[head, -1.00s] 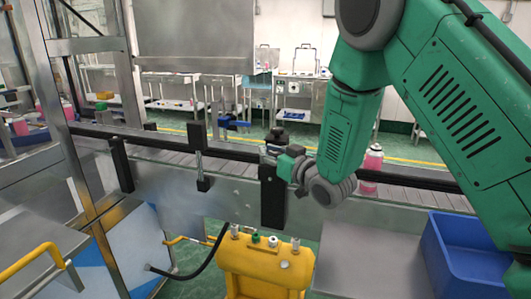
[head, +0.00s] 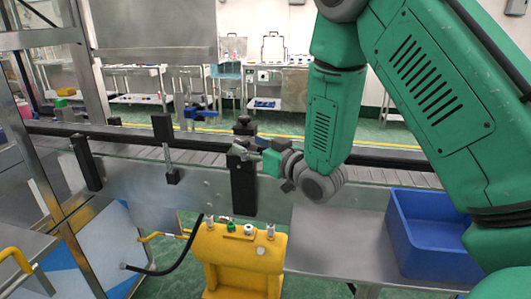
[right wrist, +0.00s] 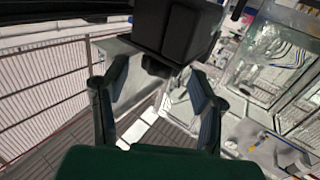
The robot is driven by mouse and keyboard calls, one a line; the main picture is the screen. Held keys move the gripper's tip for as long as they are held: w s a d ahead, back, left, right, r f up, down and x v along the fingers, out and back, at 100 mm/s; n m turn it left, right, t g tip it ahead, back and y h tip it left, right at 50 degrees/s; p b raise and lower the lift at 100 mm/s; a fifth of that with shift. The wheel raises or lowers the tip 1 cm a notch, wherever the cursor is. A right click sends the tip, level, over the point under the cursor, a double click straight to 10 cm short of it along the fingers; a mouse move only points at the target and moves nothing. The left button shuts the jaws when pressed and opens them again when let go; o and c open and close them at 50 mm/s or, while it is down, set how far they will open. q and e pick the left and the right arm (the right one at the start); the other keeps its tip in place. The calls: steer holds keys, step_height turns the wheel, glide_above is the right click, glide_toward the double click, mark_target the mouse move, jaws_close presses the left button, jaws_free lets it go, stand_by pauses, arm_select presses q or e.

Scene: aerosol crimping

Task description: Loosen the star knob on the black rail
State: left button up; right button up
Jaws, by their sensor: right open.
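My right gripper (head: 248,150) is at the bracket's upper end, just below that part, coming from the right. Whether it touches is unclear. In the right wrist view its two fingers (right wrist: 158,95) are spread with a gap between them. A black block (right wrist: 178,28) fills the view just beyond the fingertips. My left gripper is not in view.
Another black bracket with a thin rod (head: 164,140) stands to the left on the conveyor. A yellow stand (head: 243,262) is below the bracket. A blue bin (head: 430,245) sits on a steel table (head: 340,240) at lower right. My right arm covers part of the conveyor.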

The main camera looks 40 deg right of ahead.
mark_target(247, 145)
steer(key=s, duration=0.6)
steer(key=shift+s+d, duration=0.4)
steer(key=shift+d, duration=0.05)
steer(key=shift+o, duration=0.5)
steer(key=shift+f, duration=0.1)
steer(key=shift+m+h, duration=0.4)
steer(key=shift+h, duration=0.1)
steer(key=w+p, duration=0.3)
steer(key=w+a+p, duration=0.1)
steer(key=w+p, duration=0.5)
steer(key=w, duration=0.1)
steer(key=shift+a+p, duration=0.2)
steer(key=shift+p, duration=0.15)
steer(key=c, duration=1.2)
